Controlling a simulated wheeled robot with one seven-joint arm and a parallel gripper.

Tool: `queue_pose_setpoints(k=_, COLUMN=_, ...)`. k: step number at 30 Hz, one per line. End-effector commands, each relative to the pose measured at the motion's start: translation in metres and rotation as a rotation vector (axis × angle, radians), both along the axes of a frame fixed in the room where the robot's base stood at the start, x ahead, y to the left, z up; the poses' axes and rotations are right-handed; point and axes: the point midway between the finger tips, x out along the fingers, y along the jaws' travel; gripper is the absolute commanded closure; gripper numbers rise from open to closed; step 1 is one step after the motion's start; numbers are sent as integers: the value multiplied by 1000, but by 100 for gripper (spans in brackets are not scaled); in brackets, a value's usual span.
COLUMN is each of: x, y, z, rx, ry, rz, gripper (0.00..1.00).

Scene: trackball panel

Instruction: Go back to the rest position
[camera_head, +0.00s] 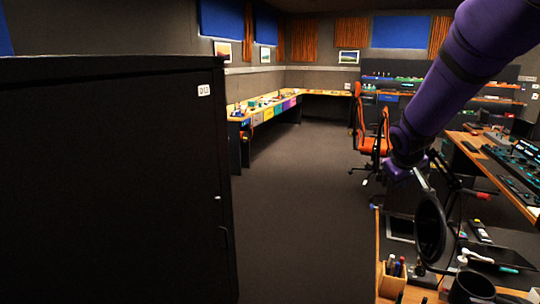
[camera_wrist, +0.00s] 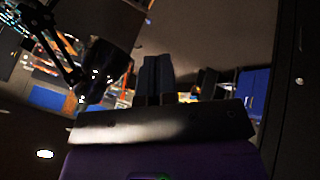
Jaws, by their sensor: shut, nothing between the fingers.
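My gripper (camera_wrist: 158,62) shows in the wrist view as two dark fingers side by side, closed together with nothing between them. In the head view my purple arm comes down from the top right and bends above the desk's near left corner. The fingers cannot be made out clearly there. A control panel (camera_head: 515,165) with dark keys lies on the desk at the right, apart from the arm. I cannot tell a trackball on it.
A round black microphone screen (camera_head: 430,228) stands close below my wrist. A pen holder (camera_head: 392,278) and a dark mug (camera_head: 472,288) stand at the front. A tall black cabinet (camera_head: 110,180) fills the left. An orange chair (camera_head: 370,140) stands behind. The middle floor (camera_head: 290,210) is clear.

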Motion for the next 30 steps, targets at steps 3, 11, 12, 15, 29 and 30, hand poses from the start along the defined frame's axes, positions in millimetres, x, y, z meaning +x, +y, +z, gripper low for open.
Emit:
queue_pose_setpoints(k=3, x=-27, y=-1, z=16, rx=85, ry=4, rz=-38, gripper=100)
queue_pose_setpoints(k=11, x=-87, y=6, z=49, rx=231, ry=13, rz=-91, gripper=100)
queue_pose_setpoints(k=12, x=-97, y=7, z=55, rx=251, ry=15, rz=-96, gripper=100)
queue_pose_setpoints(k=15, x=-125, y=12, z=69, rx=299, ry=13, rz=-109, gripper=100)
queue_pose_setpoints(k=29, x=-257, y=40, z=116, rx=414, ry=-5, rz=-142, gripper=100)
queue_pose_setpoints(k=30, x=-269, y=44, z=118, rx=417, ry=-8, rz=-145, gripper=100)
